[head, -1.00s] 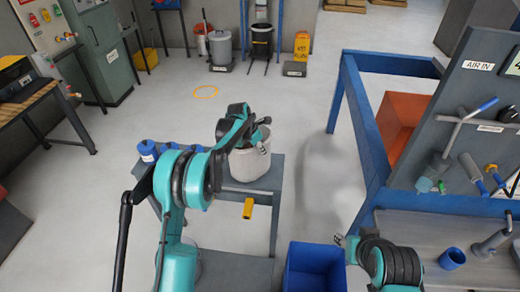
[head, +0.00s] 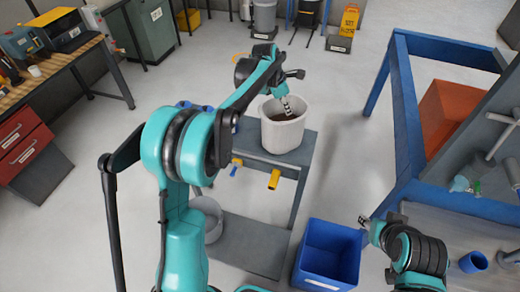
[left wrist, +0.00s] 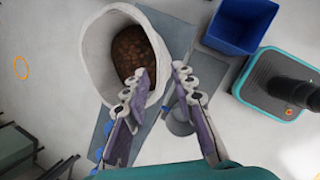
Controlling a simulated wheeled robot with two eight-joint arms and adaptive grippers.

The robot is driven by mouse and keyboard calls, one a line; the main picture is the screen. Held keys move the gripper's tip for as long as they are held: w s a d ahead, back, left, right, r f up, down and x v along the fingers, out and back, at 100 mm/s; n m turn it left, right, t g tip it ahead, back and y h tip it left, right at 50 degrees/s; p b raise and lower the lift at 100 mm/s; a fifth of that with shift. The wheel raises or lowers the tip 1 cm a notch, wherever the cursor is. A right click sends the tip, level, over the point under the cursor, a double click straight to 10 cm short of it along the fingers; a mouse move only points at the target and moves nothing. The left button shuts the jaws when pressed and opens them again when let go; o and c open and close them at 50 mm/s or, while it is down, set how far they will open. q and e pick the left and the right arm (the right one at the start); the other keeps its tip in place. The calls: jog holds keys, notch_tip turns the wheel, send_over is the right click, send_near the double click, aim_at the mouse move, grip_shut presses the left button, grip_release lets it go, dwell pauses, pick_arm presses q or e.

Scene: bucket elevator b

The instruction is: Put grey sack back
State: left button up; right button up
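The grey sack (head: 283,133), pale and open at the top with brown contents, stands upright on the grey cart (head: 240,140). My left gripper (head: 286,104) is at the sack's mouth. In the left wrist view the sack (left wrist: 95,45) is at upper left, and my left gripper (left wrist: 164,76) has its fingers apart. One finger overlaps the sack's opening and the other shows outside its wall. I cannot tell whether either touches the wall. My right gripper (head: 366,222) is near the blue bin, away from the sack; its fingers are too small to judge.
A blue bin (head: 328,258) stands on the floor right of the cart. A yellow handle (head: 273,180) sticks out from the cart's front. A blue frame (head: 405,130) and workbench are at right. Open floor lies behind the cart.

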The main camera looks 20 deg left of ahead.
pick_arm(q)
jog(key=s+r+m+t, duration=0.1)
jog(key=s+r+m, duration=0.25)
jog(key=s, duration=0.25)
jog(key=s+r+m, duration=0.2)
jog(key=s+m, duration=0.2)
jog(key=s, duration=0.2)
jog(key=s+a+f+m+t+y, duration=0.1)
jog(key=s+f+m, duration=0.1)
jog(key=s+m, duration=0.6)
jog(key=s+a+f+m+t+y, duration=0.1)
jog(key=s+a+f+m, duration=0.1)
jog(key=s+m, duration=0.7)
jog(key=s+f, duration=0.1)
jog(key=s, duration=0.5)
jog(key=shift+s+f+y, duration=0.3)
jog(key=shift+s, duration=0.1)
jog(key=shift+a+f, duration=0.1)
notch_tip(320, 180, down, 14)
jog(key=b, duration=1.4)
